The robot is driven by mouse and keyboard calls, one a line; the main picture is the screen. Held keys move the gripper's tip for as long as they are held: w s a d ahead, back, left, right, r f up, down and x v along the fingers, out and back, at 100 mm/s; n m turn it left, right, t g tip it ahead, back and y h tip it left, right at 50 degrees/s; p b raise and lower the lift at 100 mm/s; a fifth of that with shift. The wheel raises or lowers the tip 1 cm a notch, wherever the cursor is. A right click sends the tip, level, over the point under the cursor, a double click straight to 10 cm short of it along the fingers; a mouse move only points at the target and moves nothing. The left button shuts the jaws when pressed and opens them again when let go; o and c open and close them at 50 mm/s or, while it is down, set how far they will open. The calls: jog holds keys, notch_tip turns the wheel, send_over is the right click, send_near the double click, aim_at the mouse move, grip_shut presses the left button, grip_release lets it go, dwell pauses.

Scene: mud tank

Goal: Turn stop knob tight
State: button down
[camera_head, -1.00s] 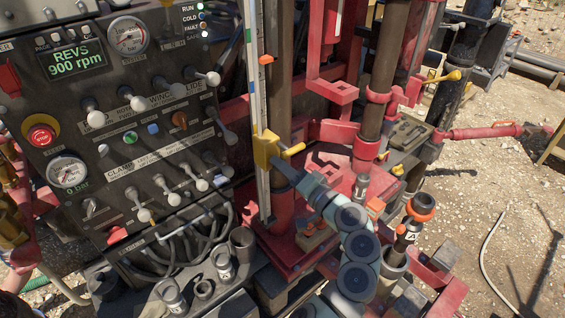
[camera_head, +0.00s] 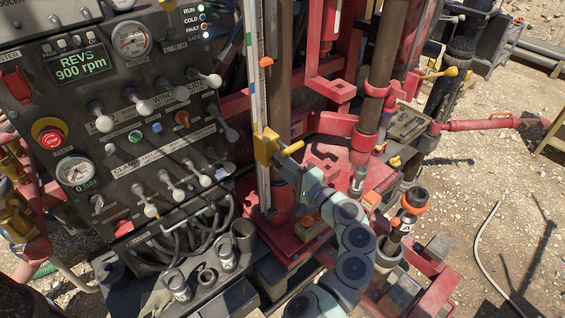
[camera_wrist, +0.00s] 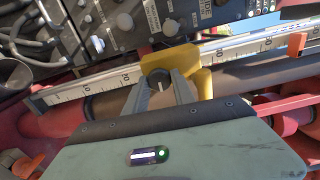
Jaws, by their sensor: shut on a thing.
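The yellow stop (camera_head: 266,146) is clamped on the upright measuring rail (camera_head: 254,75) beside the control panel. A yellow handle (camera_head: 293,148) sticks out to its right. My gripper (camera_head: 283,163) is at the near side of the stop. In the wrist view, the yellow stop (camera_wrist: 172,57) sits on the rail with its bent yellow arm at the right. My gripper (camera_wrist: 162,88) is shut on a small, dark round knob (camera_wrist: 158,76) in front of the stop. The fingers hide much of the knob, and its turn angle cannot be told.
The control panel (camera_head: 120,110) with levers and gauges stands left of the rail. A brown pipe (camera_head: 280,90) runs just right of the rail, with red frame parts (camera_head: 330,87) beyond it. An orange-ringed tool (camera_head: 403,218) stands right of my arm.

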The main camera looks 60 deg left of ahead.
jog(key=shift+r, duration=0.1)
jog(key=c, duration=1.1)
grip_release()
jog(key=b+v, duration=0.2)
jog(key=v, duration=0.8)
jog(key=shift+w+d, duration=0.2)
jog(key=shift+d, duration=0.15)
